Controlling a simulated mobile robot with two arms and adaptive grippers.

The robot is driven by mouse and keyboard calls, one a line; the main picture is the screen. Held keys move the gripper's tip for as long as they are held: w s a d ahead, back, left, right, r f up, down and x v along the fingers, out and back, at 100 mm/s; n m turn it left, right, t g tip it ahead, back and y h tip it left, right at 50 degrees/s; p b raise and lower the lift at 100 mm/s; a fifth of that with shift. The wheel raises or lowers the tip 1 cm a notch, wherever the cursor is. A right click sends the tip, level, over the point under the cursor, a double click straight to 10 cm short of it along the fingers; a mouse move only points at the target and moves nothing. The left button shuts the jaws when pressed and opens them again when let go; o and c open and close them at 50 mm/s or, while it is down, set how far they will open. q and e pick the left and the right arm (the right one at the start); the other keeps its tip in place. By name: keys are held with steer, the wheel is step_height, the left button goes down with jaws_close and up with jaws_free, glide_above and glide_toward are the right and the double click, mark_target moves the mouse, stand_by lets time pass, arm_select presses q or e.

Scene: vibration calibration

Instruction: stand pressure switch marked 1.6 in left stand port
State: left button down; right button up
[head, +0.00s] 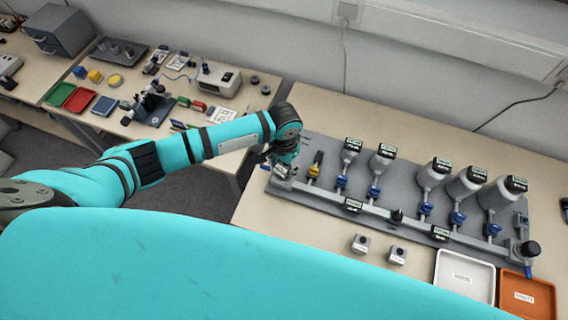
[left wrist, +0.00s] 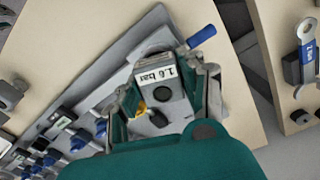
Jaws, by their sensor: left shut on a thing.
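My left gripper (head: 281,165) is at the left end of the grey stand (head: 330,200). In the left wrist view its fingers (left wrist: 166,98) are shut on the sides of a grey pressure switch (left wrist: 152,92), whose white label reads 1.6 bar. The switch is over the stand's left end, beside a blue-handled part (left wrist: 202,36). The gripper and switch hide the left port, so I cannot tell whether the switch touches it. My right gripper is not in view.
Two small grey blocks (head: 360,243) (head: 397,256) sit on the table in front of the stand. Bottles with blue valves (head: 380,160) line the stand. A white tray (head: 464,273) and an orange tray (head: 528,296) are at the front right. A yellow-handled valve (head: 315,165) is close to my gripper.

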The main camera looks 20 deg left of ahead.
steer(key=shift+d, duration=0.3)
arm_select(q)
steer(key=shift+f, duration=0.25)
steer(key=c, duration=0.7)
jaws_free()
steer(key=shift+r, duration=0.1)
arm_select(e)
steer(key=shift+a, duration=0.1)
arm_select(q)
step_height(320, 180, up, 12)
steer(key=shift+f, duration=0.1)
steer(key=shift+s, duration=0.1)
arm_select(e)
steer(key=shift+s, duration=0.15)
